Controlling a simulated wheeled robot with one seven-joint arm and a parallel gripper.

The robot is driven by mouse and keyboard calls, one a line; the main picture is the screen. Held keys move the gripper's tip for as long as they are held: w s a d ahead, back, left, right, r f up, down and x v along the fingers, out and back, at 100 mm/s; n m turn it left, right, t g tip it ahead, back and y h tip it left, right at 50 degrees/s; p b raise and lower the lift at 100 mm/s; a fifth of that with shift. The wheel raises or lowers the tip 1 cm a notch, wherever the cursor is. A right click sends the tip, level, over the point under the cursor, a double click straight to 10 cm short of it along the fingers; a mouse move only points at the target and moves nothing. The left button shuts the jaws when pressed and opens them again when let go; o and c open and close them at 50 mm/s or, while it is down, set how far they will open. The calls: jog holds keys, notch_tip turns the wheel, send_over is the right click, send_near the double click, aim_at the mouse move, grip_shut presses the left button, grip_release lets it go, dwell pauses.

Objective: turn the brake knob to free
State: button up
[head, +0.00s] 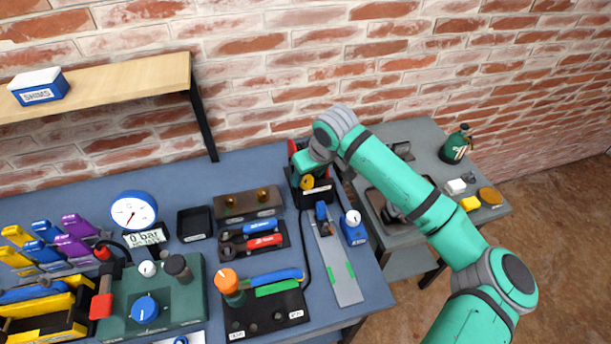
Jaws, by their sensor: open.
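A small blue box with a round white knob (353,218) on top stands near the right edge of the blue-grey bench, beside a grey rail. I take this for the brake knob, but I cannot read its marking or setting. My gripper (307,183) is at the back of the bench, up and left of that knob and apart from it. It is open, over or in front of a dark box with red parts, which it partly hides. The fingertips are hard to make out against the dark box.
The grey rail (335,262) with green strips lies left of the blue box. A green unit (185,308) with a blue dial, a black plate with an orange knob (227,281), and a pressure gauge (134,211) stand further left. A grey side table (425,150) is right.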

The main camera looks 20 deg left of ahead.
jog(key=shift+w+a+f, duration=0.15)
jog(key=shift+w+f, duration=0.05)
jog(key=shift+f, duration=0.5)
jog(key=c, duration=1)
jog(key=shift+a, duration=0.35)
jog(key=shift+w+d, duration=0.1)
jog(key=shift+d, duration=0.35)
jog(key=shift+a+n, duration=0.35)
jog(key=shift+n, duration=0.25)
jog(key=shift+d+n+g+y, duration=0.25)
jog(key=shift+n+g, duration=0.3)
jog(key=shift+n, duration=0.6)
jog(key=shift+d+n+g+y, duration=0.2)
jog(key=shift+n+g, duration=0.35)
jog(key=shift+n, duration=0.6)
